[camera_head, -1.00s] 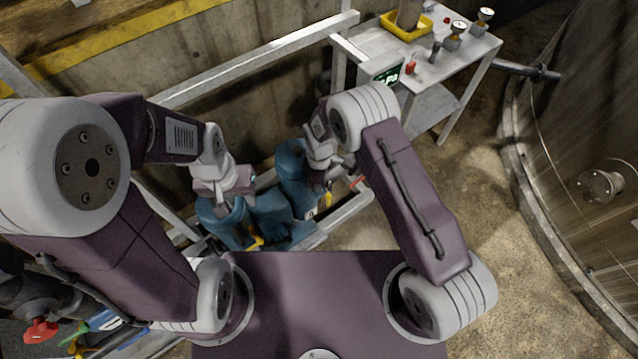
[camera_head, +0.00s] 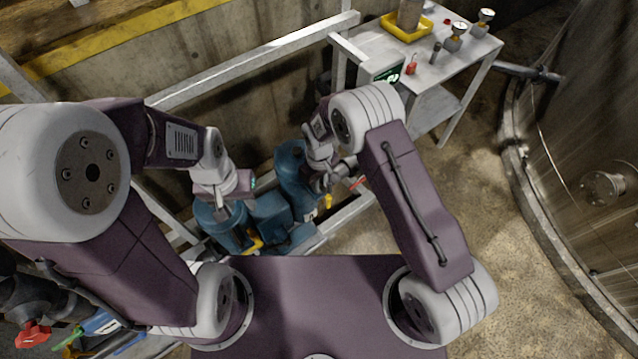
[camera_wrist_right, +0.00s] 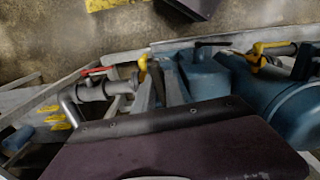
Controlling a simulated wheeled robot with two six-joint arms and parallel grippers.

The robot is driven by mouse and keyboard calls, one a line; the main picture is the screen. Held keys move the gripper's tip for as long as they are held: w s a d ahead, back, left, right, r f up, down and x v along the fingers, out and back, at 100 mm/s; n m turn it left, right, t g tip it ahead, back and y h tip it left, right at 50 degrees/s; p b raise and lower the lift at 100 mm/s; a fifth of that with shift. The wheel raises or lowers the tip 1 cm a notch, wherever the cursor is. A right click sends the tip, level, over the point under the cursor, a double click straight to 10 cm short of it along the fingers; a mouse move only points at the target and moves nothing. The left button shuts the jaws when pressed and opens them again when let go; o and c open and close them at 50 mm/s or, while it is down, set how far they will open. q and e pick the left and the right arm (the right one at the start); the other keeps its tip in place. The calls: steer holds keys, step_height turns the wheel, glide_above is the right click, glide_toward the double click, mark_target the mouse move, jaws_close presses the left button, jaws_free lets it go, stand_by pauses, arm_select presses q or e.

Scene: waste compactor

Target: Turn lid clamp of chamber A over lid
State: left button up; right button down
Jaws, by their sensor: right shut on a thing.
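Two blue chambers stand in a grey frame in the head view, a left one (camera_head: 222,232) and a right one (camera_head: 291,161). I cannot read which is chamber A. My right gripper (camera_head: 322,180) is at the right side of the right chamber, shut on a small part that the hand mostly hides, perhaps the lid clamp. In the right wrist view, a dark lever-like piece (camera_wrist_right: 157,82) shows in front of the purple hand beside blue metal. My left gripper (camera_head: 222,207) is over the top of the left chamber; its jaws are too small to judge.
Yellow handles (camera_wrist_right: 262,52) and a grey pipe with a red lever (camera_wrist_right: 95,88) are close by in the right wrist view. A metal side table (camera_head: 455,60) with gauges and a yellow tray (camera_head: 405,33) stands behind right. A rail (camera_head: 265,55) runs behind the chambers.

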steer(key=shift+w+r+m, duration=0.15)
steer(key=shift+w+m, duration=0.05)
steer(key=shift+m, duration=0.1)
stand_by(0.4)
steer(key=c, duration=1.5)
jaws_free()
steer(key=shift+o, duration=0.5)
steer(key=shift+s, duration=0.1)
step_height(320, 180, up, 9)
steer(key=shift+b, duration=0.6)
steer(key=shift+d, duration=0.1)
